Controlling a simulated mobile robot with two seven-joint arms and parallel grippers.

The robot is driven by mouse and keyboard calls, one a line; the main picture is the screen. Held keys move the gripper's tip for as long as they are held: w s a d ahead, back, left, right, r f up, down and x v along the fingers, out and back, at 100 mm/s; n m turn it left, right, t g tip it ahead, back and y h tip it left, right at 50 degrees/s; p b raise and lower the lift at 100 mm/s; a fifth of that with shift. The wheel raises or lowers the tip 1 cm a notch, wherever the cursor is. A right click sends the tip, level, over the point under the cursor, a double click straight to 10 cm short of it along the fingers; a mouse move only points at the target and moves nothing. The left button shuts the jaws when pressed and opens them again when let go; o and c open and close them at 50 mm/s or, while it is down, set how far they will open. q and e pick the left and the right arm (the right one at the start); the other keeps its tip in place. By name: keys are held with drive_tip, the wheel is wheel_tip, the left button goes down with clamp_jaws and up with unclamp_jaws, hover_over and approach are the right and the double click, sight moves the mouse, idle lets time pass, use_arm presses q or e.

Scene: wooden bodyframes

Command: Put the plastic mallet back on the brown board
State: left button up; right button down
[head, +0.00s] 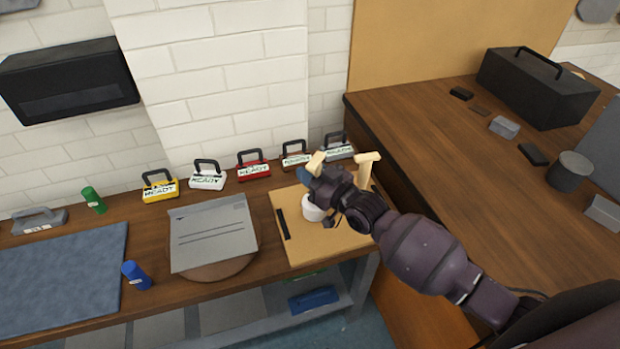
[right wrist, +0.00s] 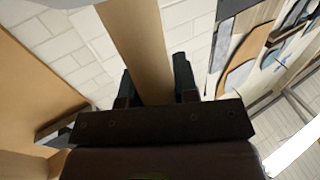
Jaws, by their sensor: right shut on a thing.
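The brown board (head: 298,251) lies on the workbench, right of the grey panel. My right gripper (head: 316,180) is over the back part of the board, shut on a tan bar. In the right wrist view the bar (right wrist: 140,45) runs between the two fingers (right wrist: 155,88). It looks like the handle of the plastic mallet; its tan end (head: 317,158) shows above the gripper. A white round part (head: 313,208), seemingly the mallet's head, shows below the gripper at the board. My arm hides part of both, and I cannot tell whether it touches the board. My left gripper is not in view.
A black strip (head: 283,223) lies on the board's left part. A tan upright piece (head: 366,170) stands just right of my gripper. Several labelled boxes with handles line the wall, including a red one (head: 253,169). The higher wooden counter (head: 440,150) is close on the right.

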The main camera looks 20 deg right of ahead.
drive_tip(key=shift+f, duration=1)
drive_tip(key=shift+f, duration=0.2)
drive_tip(key=c, duration=0.9)
unclamp_jaws()
drive_tip(key=shift+r, duration=0.1)
